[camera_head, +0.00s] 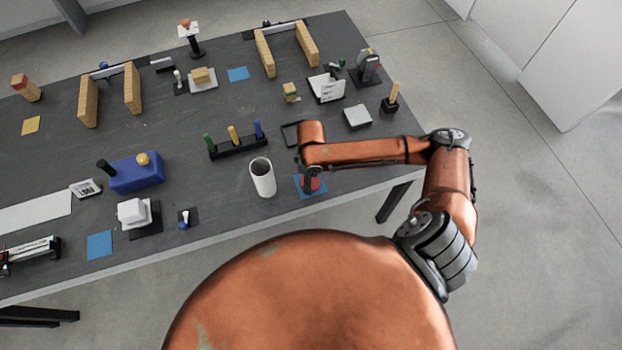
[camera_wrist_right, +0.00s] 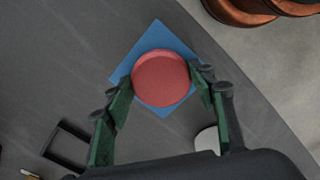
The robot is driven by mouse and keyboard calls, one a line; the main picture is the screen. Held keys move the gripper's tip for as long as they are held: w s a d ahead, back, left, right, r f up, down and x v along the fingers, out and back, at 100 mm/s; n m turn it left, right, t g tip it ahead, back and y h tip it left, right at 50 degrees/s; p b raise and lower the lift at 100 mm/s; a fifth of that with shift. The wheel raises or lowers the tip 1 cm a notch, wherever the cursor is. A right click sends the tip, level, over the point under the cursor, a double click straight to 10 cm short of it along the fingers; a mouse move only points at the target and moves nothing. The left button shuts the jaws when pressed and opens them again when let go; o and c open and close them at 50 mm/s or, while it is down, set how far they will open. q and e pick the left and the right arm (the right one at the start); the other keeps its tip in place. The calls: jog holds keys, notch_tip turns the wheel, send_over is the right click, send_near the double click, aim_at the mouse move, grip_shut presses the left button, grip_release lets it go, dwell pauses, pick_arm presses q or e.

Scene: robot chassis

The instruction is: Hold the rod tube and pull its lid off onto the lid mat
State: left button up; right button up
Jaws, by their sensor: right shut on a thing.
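The rod tube (camera_head: 262,180) is a white cylinder standing upright near the table's front edge, with its top open. The red round lid (camera_head: 313,184) is off the tube, over the blue lid mat (camera_head: 306,195) to its right. In the right wrist view the lid (camera_wrist_right: 160,78) lies between the fingers of my right gripper (camera_wrist_right: 163,92), which is shut on it. The mat (camera_wrist_right: 153,36) shows around and below the lid. I cannot tell whether the lid touches the mat. A pale edge of the tube (camera_wrist_right: 207,139) shows there, partly hidden by the gripper. My left gripper is not in view.
A black rack (camera_head: 238,147) with green, yellow and blue rods stands behind the tube. A dark open frame (camera_head: 290,134) lies behind my right gripper. A blue container (camera_head: 137,177) and a white block (camera_head: 132,211) are at left. The table edge is close in front.

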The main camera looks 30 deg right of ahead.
jog(key=o, duration=1.3)
jog(key=shift+f, duration=0.1)
notch_tip(320, 180, up, 12)
jog(key=p, duration=0.2)
